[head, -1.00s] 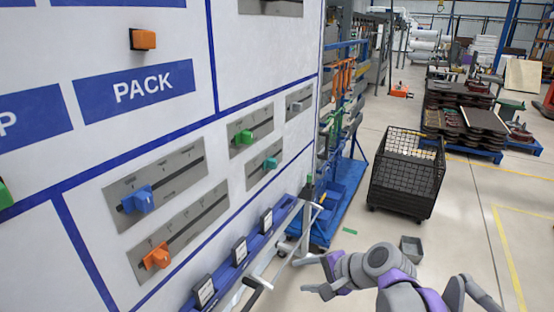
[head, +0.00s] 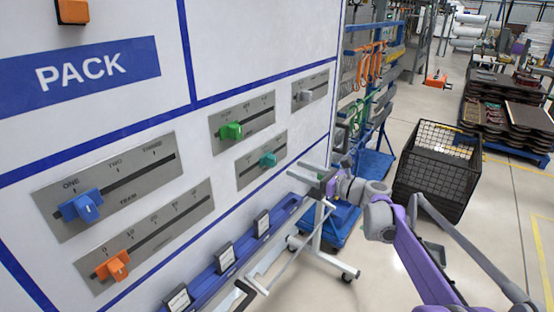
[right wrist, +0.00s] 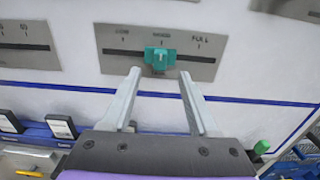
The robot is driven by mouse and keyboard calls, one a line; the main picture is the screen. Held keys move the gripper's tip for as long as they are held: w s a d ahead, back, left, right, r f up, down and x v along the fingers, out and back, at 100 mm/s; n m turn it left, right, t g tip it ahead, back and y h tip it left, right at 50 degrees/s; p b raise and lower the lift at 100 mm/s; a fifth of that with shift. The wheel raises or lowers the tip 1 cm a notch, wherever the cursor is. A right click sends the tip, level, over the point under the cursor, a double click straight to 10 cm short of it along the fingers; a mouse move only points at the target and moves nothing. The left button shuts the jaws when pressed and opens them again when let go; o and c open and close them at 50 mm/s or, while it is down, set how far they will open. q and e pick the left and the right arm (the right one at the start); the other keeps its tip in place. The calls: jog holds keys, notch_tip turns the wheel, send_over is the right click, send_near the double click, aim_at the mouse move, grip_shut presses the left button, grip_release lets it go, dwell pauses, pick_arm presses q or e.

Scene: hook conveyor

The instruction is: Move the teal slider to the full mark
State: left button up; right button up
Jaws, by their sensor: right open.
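The teal slider (head: 268,160) sits about midway along the slot of its grey plate (head: 247,177) on the white panel. In the right wrist view the teal slider (right wrist: 160,58) stands at the middle mark. The right end label there is small and seems to read "FULL". My right gripper (head: 318,178) is to the right of the plate and apart from the panel. In the right wrist view its two fingers (right wrist: 160,85) are spread, with the slider beyond and between their tips and nothing held. My left gripper is not in view.
Other sliders are nearby: green (head: 231,131) just above, blue (head: 84,205), orange (head: 116,265) and grey (head: 305,95). A blue ledge (head: 240,258) with small dark-framed cards runs below. A black mesh cart (head: 437,170) stands on the floor at right.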

aim_at(275, 160)
jog(key=p+x, duration=0.1)
jog(key=x, duration=0.6)
jog(key=shift+w+a, duration=0.25)
jog(key=shift+w, duration=0.1)
jog(key=shift+w+a, duration=0.3)
jog(key=shift+a, duration=0.2)
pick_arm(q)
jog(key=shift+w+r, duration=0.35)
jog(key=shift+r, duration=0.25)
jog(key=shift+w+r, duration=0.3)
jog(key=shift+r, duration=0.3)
pick_arm(e)
grip_shut()
